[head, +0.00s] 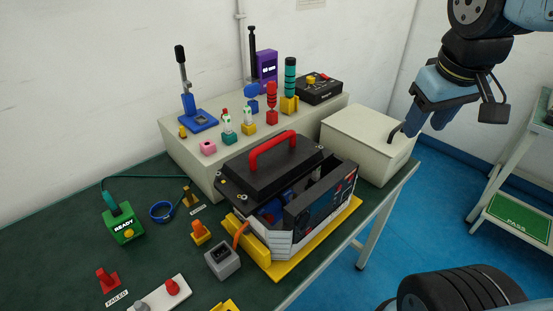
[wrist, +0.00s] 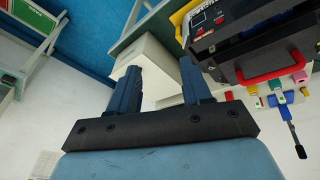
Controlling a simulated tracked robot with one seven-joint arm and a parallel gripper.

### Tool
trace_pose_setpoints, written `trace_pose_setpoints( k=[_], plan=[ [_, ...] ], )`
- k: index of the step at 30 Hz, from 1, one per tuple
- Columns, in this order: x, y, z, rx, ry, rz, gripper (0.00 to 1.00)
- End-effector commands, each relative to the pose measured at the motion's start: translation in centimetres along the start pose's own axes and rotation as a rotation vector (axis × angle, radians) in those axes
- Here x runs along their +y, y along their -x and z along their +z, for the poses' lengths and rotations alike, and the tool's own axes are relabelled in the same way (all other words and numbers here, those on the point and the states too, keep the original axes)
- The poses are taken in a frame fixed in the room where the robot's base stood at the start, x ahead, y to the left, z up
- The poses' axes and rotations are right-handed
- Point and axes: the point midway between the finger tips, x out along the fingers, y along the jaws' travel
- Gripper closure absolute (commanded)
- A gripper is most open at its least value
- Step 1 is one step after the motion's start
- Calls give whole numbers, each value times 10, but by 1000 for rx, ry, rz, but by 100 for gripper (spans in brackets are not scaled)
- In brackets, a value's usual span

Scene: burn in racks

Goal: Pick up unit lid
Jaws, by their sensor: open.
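The unit lid (head: 260,172) is a black plate with a raised red handle (head: 270,150). It sits tilted on top of the boxy unit (head: 300,225), whose front opening shows blue and red parts inside. In the wrist view the lid (wrist: 258,55) is at the upper right, with its red handle (wrist: 275,75) beside it. My gripper (head: 424,120) is in the air at the upper right in the head view, well to the right of the lid and apart from it. Its two blue fingers also show in the wrist view (wrist: 160,85), spread with nothing held between them.
The unit stands on a yellow base (head: 272,270) on the green bench. A cream box (head: 365,135) with a black handle stands between it and my gripper. A raised cream shelf (head: 190,150) behind holds several coloured fixtures.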

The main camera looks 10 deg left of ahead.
Motion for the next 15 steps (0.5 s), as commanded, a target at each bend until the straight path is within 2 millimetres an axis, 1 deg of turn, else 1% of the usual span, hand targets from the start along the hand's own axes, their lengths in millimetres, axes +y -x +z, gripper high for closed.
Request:
trace_pose_setpoints(
  k=[1,8,15],
  plan=[
    [-7,-4,-8,-38,84,0,51],
    [-35,-20,-35,-192,445,28,51],
    [-75,-35,-64,-342,820,87,51]
  ],
)
